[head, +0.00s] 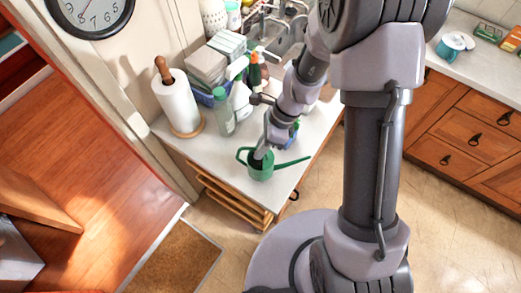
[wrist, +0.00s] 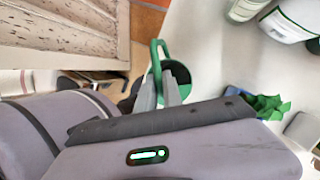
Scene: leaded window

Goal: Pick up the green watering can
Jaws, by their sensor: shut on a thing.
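The green watering can (head: 261,171) stands at the front of the white counter (head: 213,156), its spout pointing right and its handle loop to the left. In the wrist view the green can (wrist: 182,72) shows behind my fingers, with its handle (wrist: 154,52) rising beside them. My gripper (head: 261,155) reaches down into the can from above. Its two fingers (wrist: 162,85) are close together at the can's rim and handle side, shut on the can. The exact contact spot is partly hidden by the fingers.
A paper towel roll (head: 178,103) on a wooden stand and a clear green-capped bottle (head: 222,113) stand behind the can. Boxes (head: 208,66), more bottles (head: 255,72) and a sink tap crowd the back. The counter's front edge lies close to the can.

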